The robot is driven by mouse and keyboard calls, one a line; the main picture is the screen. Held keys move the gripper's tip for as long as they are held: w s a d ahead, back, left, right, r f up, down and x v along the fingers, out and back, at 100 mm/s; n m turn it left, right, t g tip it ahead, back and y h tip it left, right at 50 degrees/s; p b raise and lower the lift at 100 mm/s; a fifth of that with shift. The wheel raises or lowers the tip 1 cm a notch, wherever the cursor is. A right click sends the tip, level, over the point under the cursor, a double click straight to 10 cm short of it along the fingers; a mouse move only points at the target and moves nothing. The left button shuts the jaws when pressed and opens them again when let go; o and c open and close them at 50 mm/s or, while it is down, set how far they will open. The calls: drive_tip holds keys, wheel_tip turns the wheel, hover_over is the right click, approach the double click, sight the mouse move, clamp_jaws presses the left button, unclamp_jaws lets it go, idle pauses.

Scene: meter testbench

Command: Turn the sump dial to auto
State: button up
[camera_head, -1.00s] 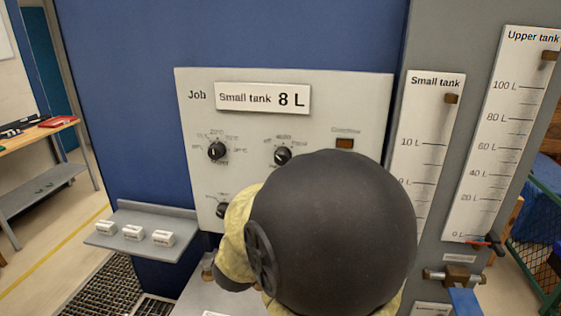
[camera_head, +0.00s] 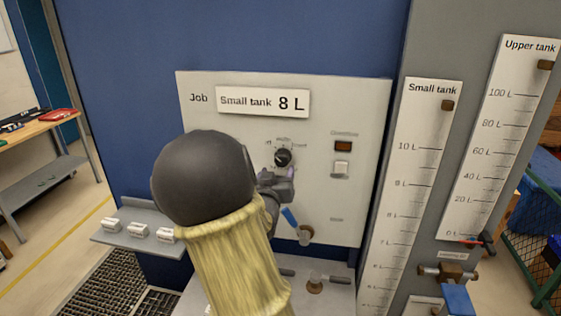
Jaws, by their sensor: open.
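A grey-white control panel (camera_head: 345,205) stands ahead. One black round dial (camera_head: 283,157) shows on it, with a white pointer mark and small labels around it that are too small to read. I cannot tell whether it is the sump dial. The left part of the panel, with other dials, is hidden behind my arm. My gripper (camera_head: 284,180) is open and seen from behind, just below the visible dial. Its fingertips are partly hidden, and I cannot tell whether it touches anything.
A sign (camera_head: 262,101) reads "Small tank 8 L". A brown lamp (camera_head: 343,146) and white switch (camera_head: 341,169) are right of the dial. A blue-handled valve (camera_head: 290,217) is below. A small shelf (camera_head: 125,222) with white blocks is at left; the small tank gauge (camera_head: 420,170) is at right.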

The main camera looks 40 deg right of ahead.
sight(281, 162)
drive_tip(key=p+x, duration=0.1)
drive_tip(key=x, duration=0.4)
drive_tip(key=shift+w+d, duration=0.25)
drive_tip(key=shift+d, duration=0.05)
drive_tip(key=c, duration=1)
